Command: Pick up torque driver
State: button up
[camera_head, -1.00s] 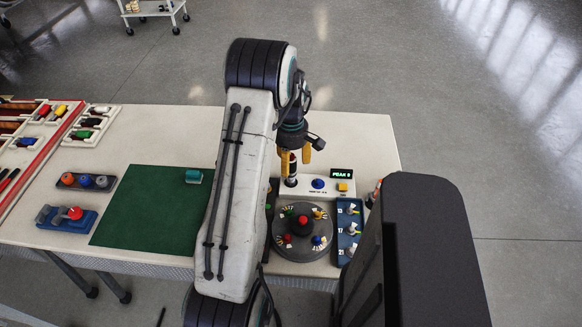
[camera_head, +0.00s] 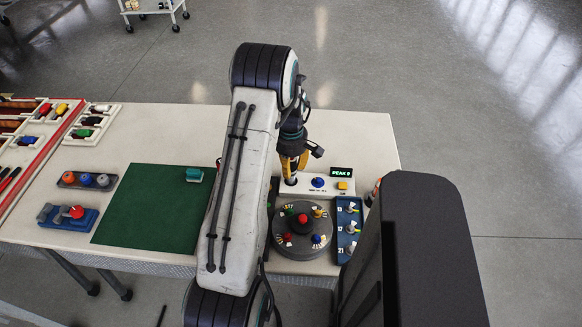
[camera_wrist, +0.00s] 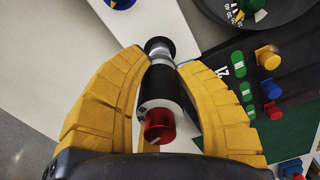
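The torque driver (camera_wrist: 158,88) stands between my gripper's yellow fingers in the wrist view. It has a red cap facing the camera, a white band, a black body and a shiny far end. My gripper (camera_wrist: 163,57) has its fingertips against both sides of the driver near its far end; it looks shut on it. In the head view my gripper (camera_head: 295,167) is low over the left end of the white tester box (camera_head: 328,191), hiding most of the driver.
A round grey dial plate (camera_head: 285,240) and a blue tray (camera_head: 349,250) with several knobs are close by. A green mat (camera_head: 150,215) lies left. Bare tabletop (camera_head: 355,140) shows behind the tester.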

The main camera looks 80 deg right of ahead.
grip_shut()
jog(key=shift+r, duration=0.1)
